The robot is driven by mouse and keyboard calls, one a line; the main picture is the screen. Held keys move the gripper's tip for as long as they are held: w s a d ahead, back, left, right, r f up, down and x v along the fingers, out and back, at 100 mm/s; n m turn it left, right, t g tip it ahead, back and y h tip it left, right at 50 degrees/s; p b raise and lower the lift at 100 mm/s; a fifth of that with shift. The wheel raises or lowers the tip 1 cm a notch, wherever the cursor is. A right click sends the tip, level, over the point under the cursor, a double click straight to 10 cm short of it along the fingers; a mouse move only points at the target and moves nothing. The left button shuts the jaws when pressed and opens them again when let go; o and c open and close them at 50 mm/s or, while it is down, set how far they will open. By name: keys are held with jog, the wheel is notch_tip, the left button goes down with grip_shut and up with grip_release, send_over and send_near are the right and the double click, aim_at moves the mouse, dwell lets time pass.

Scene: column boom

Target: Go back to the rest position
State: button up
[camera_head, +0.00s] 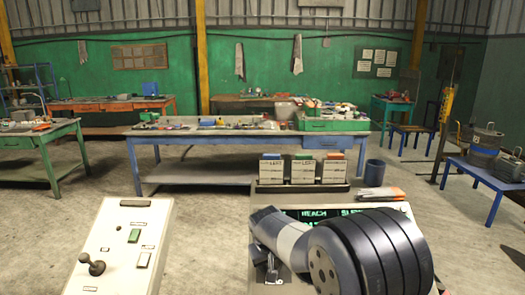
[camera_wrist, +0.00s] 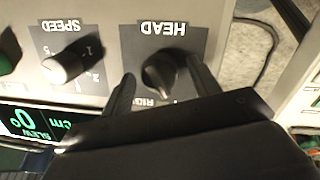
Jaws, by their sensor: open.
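My gripper (camera_wrist: 160,66) shows in the wrist view with its two dark fingers apart. The fingers stand on either side of the black HEAD knob (camera_wrist: 158,74) on a grey panel; I cannot tell whether they touch it. In the head view my dark, ribbed arm covers much of the console (camera_head: 405,212) at the lower right, and my fingers cannot be made out there.
A SPEED knob (camera_wrist: 66,67) and a lit display (camera_wrist: 32,122) are beside the HEAD knob. A second panel (camera_head: 120,240) with a joystick (camera_head: 92,264) stands at left. Three card boxes (camera_head: 303,170) stand behind the console. Workbenches (camera_head: 240,133) lie beyond open floor.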

jog(key=shift+r+m+p, duration=0.15)
jog(key=shift+m+p, duration=0.2)
jog(key=shift+m, duration=0.75)
jog(key=shift+r+m, duration=0.15)
jog(key=shift+m, duration=0.25)
jog(key=d+b+v, duration=0.1)
jog(key=v, duration=0.9)
jog(key=shift+a+b, duration=0.4)
jog(key=shift+s+r, duration=0.1)
